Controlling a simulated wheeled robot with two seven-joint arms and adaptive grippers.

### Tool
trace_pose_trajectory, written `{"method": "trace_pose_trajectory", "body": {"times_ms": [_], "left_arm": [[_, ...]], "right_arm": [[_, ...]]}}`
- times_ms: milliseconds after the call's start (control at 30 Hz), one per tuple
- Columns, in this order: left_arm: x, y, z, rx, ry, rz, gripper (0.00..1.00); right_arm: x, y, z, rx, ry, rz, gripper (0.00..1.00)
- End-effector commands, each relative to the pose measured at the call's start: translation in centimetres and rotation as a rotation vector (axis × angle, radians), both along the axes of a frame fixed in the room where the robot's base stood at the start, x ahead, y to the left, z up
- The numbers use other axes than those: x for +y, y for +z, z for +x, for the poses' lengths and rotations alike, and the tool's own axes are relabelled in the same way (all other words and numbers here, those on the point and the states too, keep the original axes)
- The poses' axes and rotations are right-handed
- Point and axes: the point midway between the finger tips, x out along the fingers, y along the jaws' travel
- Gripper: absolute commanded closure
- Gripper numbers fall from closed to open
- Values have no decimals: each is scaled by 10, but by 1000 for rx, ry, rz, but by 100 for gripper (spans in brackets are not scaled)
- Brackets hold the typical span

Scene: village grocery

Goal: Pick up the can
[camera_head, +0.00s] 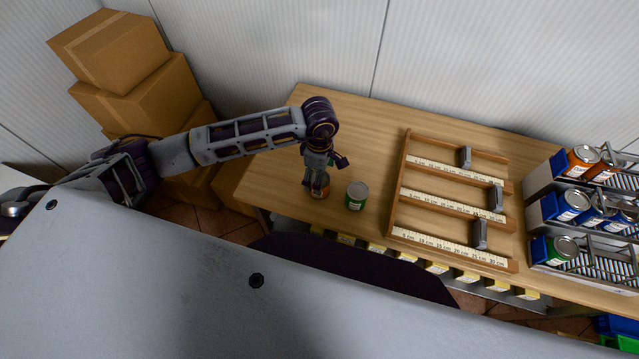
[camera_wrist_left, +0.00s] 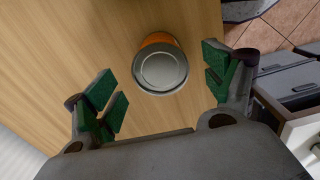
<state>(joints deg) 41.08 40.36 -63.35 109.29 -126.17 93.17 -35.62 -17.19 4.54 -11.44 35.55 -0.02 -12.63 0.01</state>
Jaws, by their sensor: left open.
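In the left wrist view, an orange can (camera_wrist_left: 160,66) with a silver lid stands on the wooden table between the fingers of my left gripper (camera_wrist_left: 165,88), apart from both. The gripper is open with green finger pads. In the head view my left gripper (camera_head: 322,172) reaches down over the orange can (camera_head: 319,193), which it partly hides. A green can (camera_head: 356,195) stands upright just right of it on the table (camera_head: 282,180). My right gripper is not seen in either view.
A wooden tray (camera_head: 399,185) with ruler strips and grey blocks lies right of the cans. Racks of blue, orange and green cans (camera_head: 570,205) stand at the far right. Cardboard boxes (camera_head: 135,85) are stacked at the left. Yellow tags (camera_head: 375,247) line the table's front edge.

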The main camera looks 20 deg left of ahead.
Motion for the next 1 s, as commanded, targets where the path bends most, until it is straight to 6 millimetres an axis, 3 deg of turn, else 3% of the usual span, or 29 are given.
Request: {"method": "trace_pose_trajectory", "body": {"times_ms": [200,733,1000], "left_arm": [[0,-18,-1,1,-1,1,16],[0,-25,-1,3,0,0,16],[-1,-50,-1,3,0,1,16]], "right_arm": [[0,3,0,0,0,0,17],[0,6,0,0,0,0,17],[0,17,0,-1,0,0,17]]}}
